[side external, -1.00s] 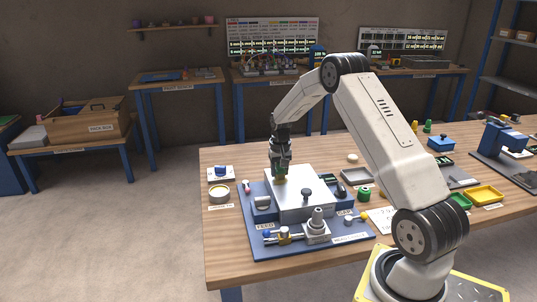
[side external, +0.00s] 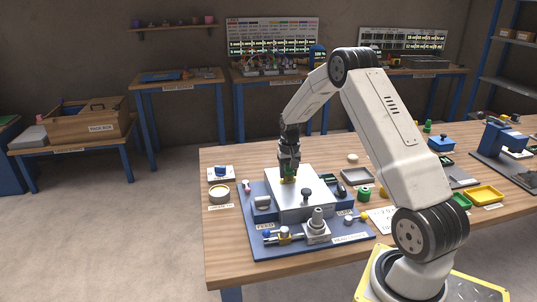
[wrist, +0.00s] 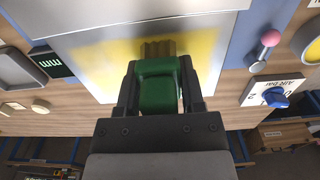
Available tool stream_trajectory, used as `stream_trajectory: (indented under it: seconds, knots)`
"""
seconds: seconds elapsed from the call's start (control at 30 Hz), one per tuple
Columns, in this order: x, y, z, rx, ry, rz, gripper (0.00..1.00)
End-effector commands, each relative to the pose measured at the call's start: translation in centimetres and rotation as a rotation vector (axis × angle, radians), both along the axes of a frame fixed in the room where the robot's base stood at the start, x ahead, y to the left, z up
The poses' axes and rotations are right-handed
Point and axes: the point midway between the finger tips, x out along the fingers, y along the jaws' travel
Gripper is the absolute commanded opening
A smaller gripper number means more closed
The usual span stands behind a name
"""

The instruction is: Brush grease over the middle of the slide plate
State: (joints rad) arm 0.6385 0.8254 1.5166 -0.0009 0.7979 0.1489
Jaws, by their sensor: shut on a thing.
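My gripper (side external: 288,166) is shut on the green handle of a brush (side external: 288,179), above the far left part of the pale metal slide plate (side external: 312,183). In the wrist view, the gripper (wrist: 158,78) grips the green brush (wrist: 158,92) with its brown bristles over the plate (wrist: 120,16). Yellow grease (wrist: 100,66) covers a broad patch on both sides of the bristles. The bristles look to be at the plate's surface, but exact contact is hard to tell. The handle hides the plate directly under it.
The machine stands on a blue base (side external: 256,240) with fittings at its front. An open tin (side external: 219,194) with yellowish contents sits left of it, near a white switch box (side external: 221,174).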

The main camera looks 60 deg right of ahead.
Motion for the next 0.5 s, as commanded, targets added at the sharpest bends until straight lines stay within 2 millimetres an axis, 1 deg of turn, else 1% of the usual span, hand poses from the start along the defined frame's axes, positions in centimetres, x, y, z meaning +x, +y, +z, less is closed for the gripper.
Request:
stream_trajectory:
  seconds: [0.03, 0.5]
  knots:
    - [-0.5, -0.3, -0.2, 0.003, 0.004, -0.002, 0.00]
    - [-3.5, -3.4, -0.2, 0.002, 0.004, -0.003, 0.00]
